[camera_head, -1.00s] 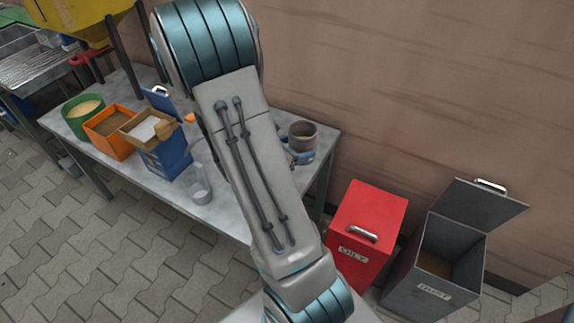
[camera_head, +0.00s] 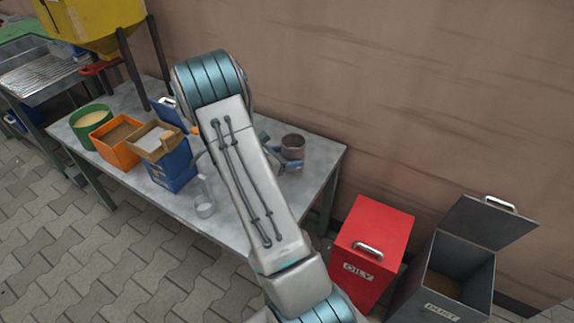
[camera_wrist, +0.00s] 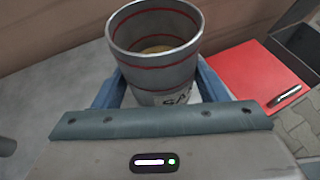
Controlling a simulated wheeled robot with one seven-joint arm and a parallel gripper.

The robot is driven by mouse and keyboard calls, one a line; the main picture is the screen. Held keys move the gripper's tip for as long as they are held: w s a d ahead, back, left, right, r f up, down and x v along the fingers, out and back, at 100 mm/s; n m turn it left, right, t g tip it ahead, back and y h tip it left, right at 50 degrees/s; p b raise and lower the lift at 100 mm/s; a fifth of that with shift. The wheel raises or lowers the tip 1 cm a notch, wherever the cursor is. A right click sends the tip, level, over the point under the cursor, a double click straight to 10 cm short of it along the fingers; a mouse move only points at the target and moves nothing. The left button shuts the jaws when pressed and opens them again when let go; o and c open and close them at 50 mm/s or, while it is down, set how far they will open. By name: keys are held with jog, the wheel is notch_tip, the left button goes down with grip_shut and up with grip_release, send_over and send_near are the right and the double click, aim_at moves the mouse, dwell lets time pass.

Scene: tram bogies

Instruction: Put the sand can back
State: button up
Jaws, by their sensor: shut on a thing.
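The sand can is a grey metal can with red bands and dark lettering. In the wrist view the sand can (camera_wrist: 158,50) stands upright between my fingers, with a little tan material at its bottom. My gripper (camera_wrist: 158,85) is shut on it, one blue finger on each side. In the head view the can (camera_head: 293,146) is over the right end of the table, with my gripper (camera_head: 291,163) beside it. I cannot tell whether its base touches the table top. My arm hides part of the table.
The grey table (camera_head: 235,222) carries a green tub (camera_head: 92,122), an orange bin (camera_head: 118,152), a blue box (camera_head: 172,170) and a clear cup (camera_head: 204,204). A red bin (camera_head: 372,245) and an open grey dust bin (camera_head: 440,290) stand right of the table. A yellow hopper (camera_head: 100,22) is at the back left.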

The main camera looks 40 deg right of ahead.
jog(key=shift+f, duration=1.8)
jog(key=shift+f+b, duration=0.15)
jog(key=shift+b, duration=0.2)
jog(key=o, duration=1)
jog(key=shift+o, duration=0.2)
